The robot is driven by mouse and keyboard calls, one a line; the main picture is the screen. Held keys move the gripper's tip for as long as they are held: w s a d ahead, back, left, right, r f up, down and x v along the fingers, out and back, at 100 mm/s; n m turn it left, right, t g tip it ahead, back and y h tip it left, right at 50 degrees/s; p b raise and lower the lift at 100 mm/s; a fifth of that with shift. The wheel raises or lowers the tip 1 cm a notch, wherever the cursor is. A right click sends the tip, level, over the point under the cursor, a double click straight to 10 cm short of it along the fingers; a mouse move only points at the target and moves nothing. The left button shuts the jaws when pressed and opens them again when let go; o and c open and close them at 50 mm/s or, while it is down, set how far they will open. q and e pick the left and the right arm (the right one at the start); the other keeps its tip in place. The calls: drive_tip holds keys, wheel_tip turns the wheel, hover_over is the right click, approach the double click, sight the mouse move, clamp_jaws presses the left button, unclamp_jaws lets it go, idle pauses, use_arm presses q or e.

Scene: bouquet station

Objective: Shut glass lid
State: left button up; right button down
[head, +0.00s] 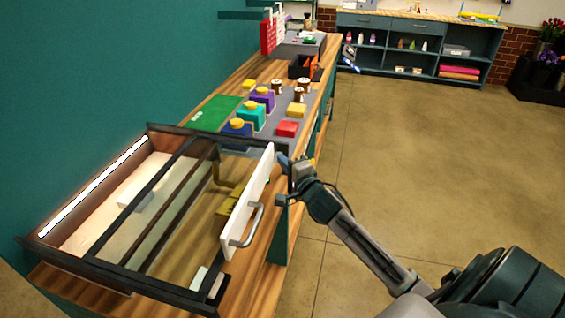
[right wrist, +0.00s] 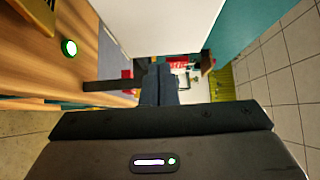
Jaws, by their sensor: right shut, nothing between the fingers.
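A long dark-framed case (head: 108,277) lies on the wooden bench, with a glass lid (head: 172,222) in dark bars over it. The left part of the case is uncovered, showing a pale floor and a white block. A white panel (head: 262,180) with a grey bar handle (head: 253,225) stands upright at the right end. My right gripper (head: 284,163) is shut and empty, just right of the panel's far end; I cannot tell whether it touches. In the right wrist view its fingers (right wrist: 158,86) are together below the white panel (right wrist: 155,25). My left gripper is not in view.
Beyond the case, a grey mat holds coloured blocks with yellow knobs (head: 251,105), a red block (head: 287,128) and brown jars (head: 277,86). A green sheet (head: 213,111) lies beside them. The teal wall borders the bench's left. The floor (head: 420,150) on the right is clear.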

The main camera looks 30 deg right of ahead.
sight(215, 158)
drive_tip(key=w+a, duration=0.6)
drive_tip(key=shift+w+r, duration=0.1)
drive_tip(key=shift+w, duration=0.3)
drive_tip(key=w+a+b, duration=0.2)
drive_tip(key=w+a, duration=0.1)
drive_tip(key=w, duration=0.1)
drive_tip(key=w+a+b, duration=0.2)
drive_tip(key=w+a, duration=0.2)
drive_tip(key=shift+w+a, duration=0.3)
drive_tip(key=shift+w, duration=0.05)
drive_tip(key=shift+w+a, duration=0.35)
drive_tip(key=shift+w, duration=0.05)
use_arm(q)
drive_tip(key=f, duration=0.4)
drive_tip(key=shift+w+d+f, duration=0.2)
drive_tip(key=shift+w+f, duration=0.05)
use_arm(e)
drive_tip(key=shift+r, duration=0.2)
drive_tip(key=shift+d, duration=0.1)
